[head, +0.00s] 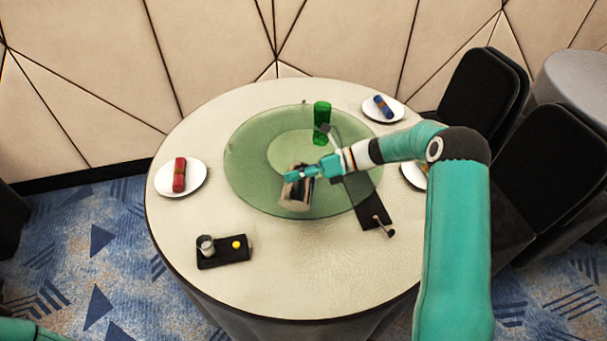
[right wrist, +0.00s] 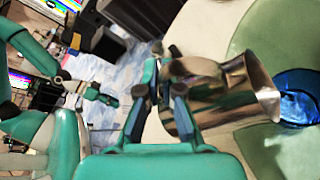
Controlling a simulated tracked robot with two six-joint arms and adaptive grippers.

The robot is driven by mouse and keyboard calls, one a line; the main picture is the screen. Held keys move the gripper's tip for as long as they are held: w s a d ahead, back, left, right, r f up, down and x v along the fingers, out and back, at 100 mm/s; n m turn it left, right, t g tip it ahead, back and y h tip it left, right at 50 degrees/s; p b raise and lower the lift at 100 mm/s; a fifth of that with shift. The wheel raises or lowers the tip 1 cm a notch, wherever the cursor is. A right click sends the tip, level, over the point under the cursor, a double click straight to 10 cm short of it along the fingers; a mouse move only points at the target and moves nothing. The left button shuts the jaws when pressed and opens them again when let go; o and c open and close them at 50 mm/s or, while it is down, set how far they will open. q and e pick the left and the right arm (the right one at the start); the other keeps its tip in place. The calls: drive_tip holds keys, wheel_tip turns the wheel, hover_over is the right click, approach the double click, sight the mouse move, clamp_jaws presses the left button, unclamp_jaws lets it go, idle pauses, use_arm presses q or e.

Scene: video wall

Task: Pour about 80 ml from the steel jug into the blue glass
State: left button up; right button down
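The steel jug (head: 297,194) is in my right gripper (head: 316,171), above the green glass turntable (head: 245,170). In the right wrist view the gripper's two fingers (right wrist: 160,103) are at the handle side of the jug (right wrist: 225,95), and its wide end points right. The blue glass (right wrist: 298,97) shows just beyond that end, partly covered by the jug. I cannot make out the blue glass in the head view. No liquid stream shows. My left gripper (right wrist: 103,97) is off to the left in the right wrist view, small and away from the jug.
A green glass (head: 321,125) stands at the back of the turntable. Plates with a red napkin roll (head: 179,175) and a blue one (head: 383,106) lie near the rim. A black tray (head: 222,258) is front left; a dark stand (head: 370,210) lies right, partly behind my arm.

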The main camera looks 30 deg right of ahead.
sight(293, 198)
drive_tip(key=shift+w+d+r+m+p, duration=0.4)
drive_tip(key=shift+w+d+r+p, duration=0.1)
drive_tip(key=shift+w+d+p, duration=0.15)
idle(0.9)
drive_tip(key=shift+a, duration=0.1)
drive_tip(key=shift+n, duration=0.7)
drive_tip(key=s+a+f+b, duration=0.1)
drive_tip(key=b, duration=0.1)
drive_tip(key=s+a+f+b, duration=0.1)
drive_tip(key=b, duration=0.1)
drive_tip(key=shift+s+f, duration=0.35)
drive_tip(key=shift+f, duration=0.05)
drive_tip(key=shift+s+a+r+t+h, duration=0.15)
drive_tip(key=shift+t+h, duration=0.15)
drive_tip(key=shift+h, duration=0.1)
drive_tip(key=shift+r, duration=0.1)
drive_tip(key=shift+f+n+b, duration=0.2)
drive_tip(key=shift+n+b, duration=0.1)
drive_tip(key=shift+b, duration=0.05)
drive_tip(key=s+a+f+n+b, duration=0.1)
drive_tip(key=b, duration=0.4)
drive_tip(key=shift+t+h, duration=0.3)
drive_tip(key=shift+h, duration=0.1)
drive_tip(key=shift+s+n+b, duration=0.15)
drive_tip(key=shift+n+b, duration=0.25)
drive_tip(key=shift+b, duration=0.25)
